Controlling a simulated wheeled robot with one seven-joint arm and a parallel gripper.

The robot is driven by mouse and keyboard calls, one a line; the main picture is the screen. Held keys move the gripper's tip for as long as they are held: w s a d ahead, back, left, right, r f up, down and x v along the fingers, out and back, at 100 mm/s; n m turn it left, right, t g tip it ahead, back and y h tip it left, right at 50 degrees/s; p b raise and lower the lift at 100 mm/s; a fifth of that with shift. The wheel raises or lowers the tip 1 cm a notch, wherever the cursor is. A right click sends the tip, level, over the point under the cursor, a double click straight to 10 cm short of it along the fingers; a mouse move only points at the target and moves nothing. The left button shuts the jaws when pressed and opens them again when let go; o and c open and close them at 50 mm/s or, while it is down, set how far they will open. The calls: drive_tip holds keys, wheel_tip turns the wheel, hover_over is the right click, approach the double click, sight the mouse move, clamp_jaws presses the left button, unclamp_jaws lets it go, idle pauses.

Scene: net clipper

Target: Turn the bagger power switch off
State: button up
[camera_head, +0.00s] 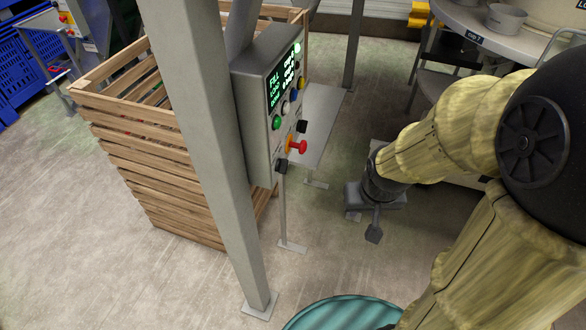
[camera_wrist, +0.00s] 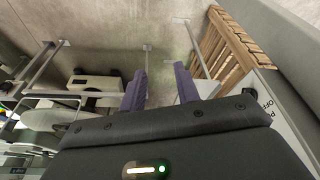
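The grey control box (camera_head: 258,125) is mounted on a post in the head view, with a lit display (camera_head: 284,80), coloured buttons and a red knob (camera_head: 298,146) on its right-facing side. Two small dark parts, an upper one (camera_head: 302,127) and a lower one (camera_head: 281,167), stick out beside the knob; I cannot tell which is the power switch. My gripper (camera_head: 364,222) is to the right of the box and lower in the picture, apart from it. In the wrist view its two purple fingers (camera_wrist: 160,82) stand apart with nothing between. A partly cut-off label reading "OFF" shows on a pale panel (camera_wrist: 272,95) at right.
A wooden slatted crate (camera_head: 165,170) stands behind the grey post (camera_head: 215,150). A teal round object (camera_head: 340,315) is at the bottom edge. A round metal table (camera_head: 490,35) with a bowl (camera_head: 505,18) is at upper right. Floor left of my gripper is open.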

sight(283, 166)
drive_tip(key=w+f+n+t+y+b, duration=0.25)
drive_tip(key=w+t+y+b, duration=0.2)
drive_tip(key=w, duration=0.45)
drive_tip(key=w+f+n+t+y+b, duration=0.1)
drive_tip(key=w+f+t+y+b, duration=0.3)
drive_tip(key=w, duration=0.5)
drive_tip(key=s+n+g+y+b, duration=0.1)
drive_tip(key=s+g+y+b, duration=0.1)
drive_tip(key=s+g+y, duration=0.3)
drive_tip(key=s+y, duration=0.1)
drive_tip(key=y, duration=0.2)
drive_tip(key=shift+s+d+y, duration=0.3)
drive_tip(key=shift+d+y, duration=0.05)
drive_tip(key=shift+d, duration=0.05)
drive_tip(key=shift+n+g, duration=0.25)
drive_tip(key=p+x, duration=0.1)
drive_tip(key=x, duration=1.6)
drive_tip(key=shift+a+p, duration=0.2)
drive_tip(key=shift+p, duration=0.1)
